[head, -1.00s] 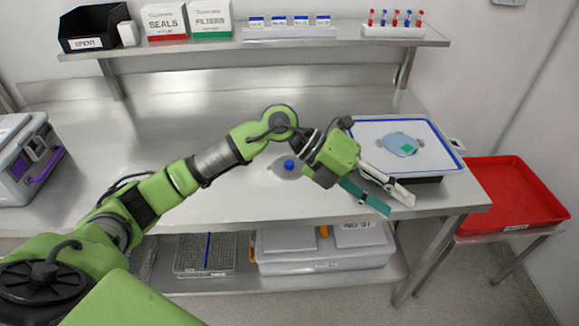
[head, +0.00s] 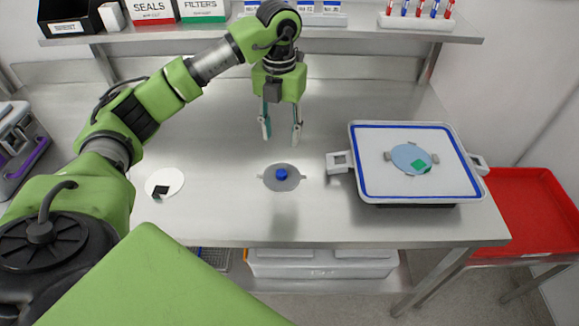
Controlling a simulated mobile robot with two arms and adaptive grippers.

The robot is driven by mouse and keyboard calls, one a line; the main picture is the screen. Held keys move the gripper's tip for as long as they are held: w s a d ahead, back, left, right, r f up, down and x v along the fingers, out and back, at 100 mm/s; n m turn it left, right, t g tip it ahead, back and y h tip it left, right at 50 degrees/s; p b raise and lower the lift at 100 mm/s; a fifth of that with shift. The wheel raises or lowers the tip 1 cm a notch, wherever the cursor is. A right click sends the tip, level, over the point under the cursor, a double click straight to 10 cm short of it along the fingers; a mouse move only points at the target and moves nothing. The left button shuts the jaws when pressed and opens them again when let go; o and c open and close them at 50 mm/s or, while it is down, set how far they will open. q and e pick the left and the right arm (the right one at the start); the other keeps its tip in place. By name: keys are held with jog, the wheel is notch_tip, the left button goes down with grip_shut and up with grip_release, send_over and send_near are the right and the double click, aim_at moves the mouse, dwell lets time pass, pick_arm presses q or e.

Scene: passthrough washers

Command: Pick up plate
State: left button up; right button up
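Several round, plate-like things lie here, and I cannot tell which one is called the plate. A grey disc (head: 271,184) with a blue knob (head: 282,174) and small side tabs lies flat on the steel bench. A white disc (head: 172,179) with a dark green-black patch lies on the bench to the left. A light-blue disc (head: 404,153) with a green patch lies on the blue-rimmed white tray (head: 380,188) at right. My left gripper (head: 281,132) points down above the bench, behind the grey disc, fingers apart and empty. My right gripper is out of view.
The steel bench (head: 225,220) has free room around the grey disc. A shelf (head: 370,33) with boxes and a rack of vials (head: 415,20) runs along the back. A red tray (head: 520,215) stands at the right. A lidded bin (head: 320,264) sits below the bench.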

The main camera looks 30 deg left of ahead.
pick_arm(q)
jog(key=p, duration=0.1)
send_over(282, 170)
jog(key=s, duration=0.1)
notch_tip(282, 170, down, 6)
jog(key=shift+r, duration=0.1)
jog(key=f, duration=0.1)
jog(key=f+p, duration=0.1)
jog(key=f, duration=0.1)
jog(key=shift+w+p, duration=0.25)
jog(key=shift+p, duration=0.15)
notch_tip(282, 170, down, 3)
jog(key=shift+w+r+p, duration=0.1)
jog(key=shift+r+p, duration=0.1)
jog(key=shift+p, duration=0.25)
jog(key=shift+f, duration=0.55)
grip_shut()
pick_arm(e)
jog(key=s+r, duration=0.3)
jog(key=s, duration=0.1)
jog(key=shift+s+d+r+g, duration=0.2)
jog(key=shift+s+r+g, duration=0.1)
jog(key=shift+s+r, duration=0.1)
